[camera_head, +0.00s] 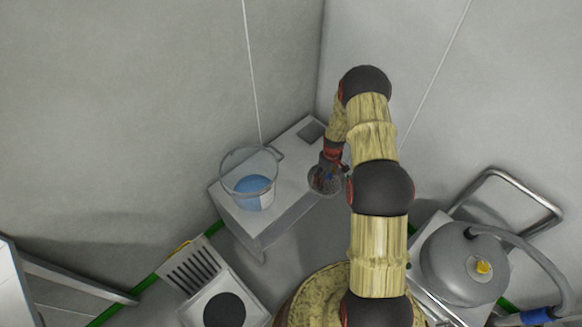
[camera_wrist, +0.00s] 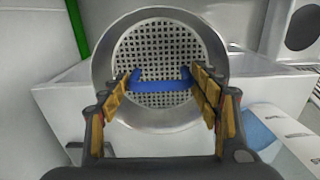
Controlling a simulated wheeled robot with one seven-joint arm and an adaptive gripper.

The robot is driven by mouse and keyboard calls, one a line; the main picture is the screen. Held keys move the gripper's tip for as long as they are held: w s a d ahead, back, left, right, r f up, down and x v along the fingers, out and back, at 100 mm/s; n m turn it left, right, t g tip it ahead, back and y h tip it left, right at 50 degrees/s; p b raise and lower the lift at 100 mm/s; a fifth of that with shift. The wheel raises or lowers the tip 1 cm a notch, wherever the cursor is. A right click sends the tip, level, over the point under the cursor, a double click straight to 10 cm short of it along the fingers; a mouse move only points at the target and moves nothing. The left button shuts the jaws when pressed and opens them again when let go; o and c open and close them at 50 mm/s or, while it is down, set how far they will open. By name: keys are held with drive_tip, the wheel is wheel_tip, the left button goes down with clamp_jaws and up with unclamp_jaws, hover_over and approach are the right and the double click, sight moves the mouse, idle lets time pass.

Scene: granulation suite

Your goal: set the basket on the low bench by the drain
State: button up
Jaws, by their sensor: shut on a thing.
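The basket is a round metal dish with a perforated bottom and a blue bar handle; it fills the middle of the wrist view (camera_wrist: 160,50). My gripper (camera_wrist: 160,84) is shut on the blue handle, one finger at each end of it. In the head view the basket (camera_head: 321,182) hangs beneath my gripper (camera_head: 331,157), at the right edge of a pale grey bench (camera_head: 287,176). I cannot tell whether it touches the bench. My arm hides part of the area to its right.
A clear tub with blue contents (camera_head: 250,180) stands on the bench's near left part. A dark square (camera_head: 312,130) is at its far end. A slotted grey unit (camera_head: 195,265) is at lower left; a grey kettle-like vessel (camera_head: 465,265) is at right. Walls close behind the bench.

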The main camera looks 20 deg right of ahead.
drive_tip(key=w+a+b, duration=0.2)
drive_tip(key=w+a, duration=0.1)
drive_tip(key=w, duration=0.5)
drive_tip(key=w+a+b, duration=0.3)
drive_tip(key=w+a, duration=0.1)
drive_tip(key=w, duration=0.5)
drive_tip(key=shift+w+a+f+b, duration=0.15)
drive_tip(key=shift+f+b, duration=0.65)
drive_tip(key=shift+f, duration=1.05)
drive_tip(key=shift+w+f+b, duration=0.15)
drive_tip(key=shift+f+b, duration=0.65)
drive_tip(key=shift+f, duration=1)
drive_tip(key=shift+r, duration=0.15)
drive_tip(key=o, duration=1.4)
drive_tip(key=shift+o, duration=0.3)
